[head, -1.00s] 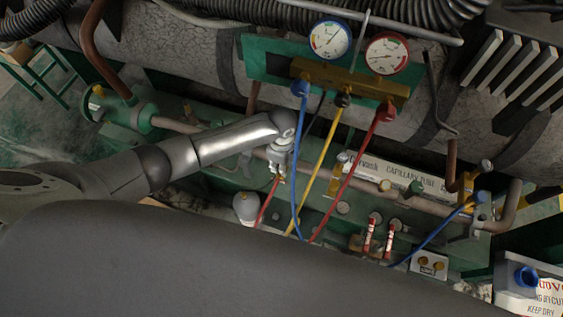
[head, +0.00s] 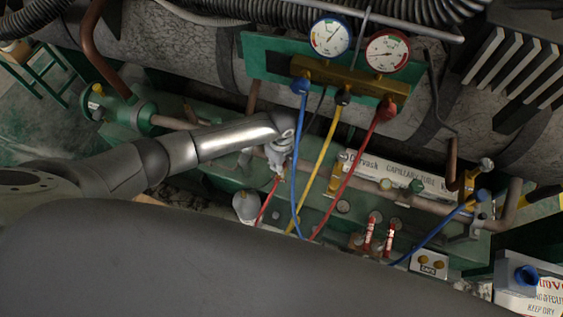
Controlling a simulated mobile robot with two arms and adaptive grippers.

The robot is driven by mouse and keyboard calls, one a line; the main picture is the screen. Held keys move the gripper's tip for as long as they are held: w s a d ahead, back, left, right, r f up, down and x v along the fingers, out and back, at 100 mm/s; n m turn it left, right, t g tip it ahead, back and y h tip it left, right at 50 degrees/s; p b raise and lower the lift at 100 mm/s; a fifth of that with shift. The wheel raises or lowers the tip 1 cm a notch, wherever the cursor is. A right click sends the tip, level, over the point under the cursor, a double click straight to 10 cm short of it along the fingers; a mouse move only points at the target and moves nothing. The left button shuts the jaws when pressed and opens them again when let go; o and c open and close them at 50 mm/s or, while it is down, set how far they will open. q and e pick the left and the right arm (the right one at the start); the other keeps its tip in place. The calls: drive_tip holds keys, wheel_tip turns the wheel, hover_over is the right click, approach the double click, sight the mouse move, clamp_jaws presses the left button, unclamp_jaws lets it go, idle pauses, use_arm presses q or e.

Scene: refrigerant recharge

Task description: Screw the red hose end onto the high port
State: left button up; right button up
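My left gripper (head: 277,166) is in front of the copper pipe, fingers pointing down. It appears shut on the upper end of a red hose (head: 265,209), whose fitting is mostly hidden by the fingers. The red hose also runs from the right side of the brass manifold (head: 345,82) down behind the dark grey shape at the bottom. I cannot pick out the high port for certain; the arm and gripper cover part of the pipe. Whether the hose end touches a port cannot be told. My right gripper is not in view.
A blue-rimmed gauge (head: 330,36) and a red-rimmed gauge (head: 388,50) top the manifold. Blue (head: 299,150) and yellow (head: 324,160) hoses hang close right of my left gripper. A blue hose reaches a fitting (head: 481,196) at the right. A white-domed item (head: 246,206) stands below.

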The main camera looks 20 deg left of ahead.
use_arm(q)
drive_tip(key=m, duration=0.3)
drive_tip(key=shift+m, duration=0.3)
drive_tip(key=shift+a, duration=0.1)
drive_tip(key=shift+m, duration=1.8)
drive_tip(key=m+b, duration=0.1)
drive_tip(key=m, duration=0.2)
drive_tip(key=shift+f, duration=0.1)
drive_tip(key=o, duration=1.1)
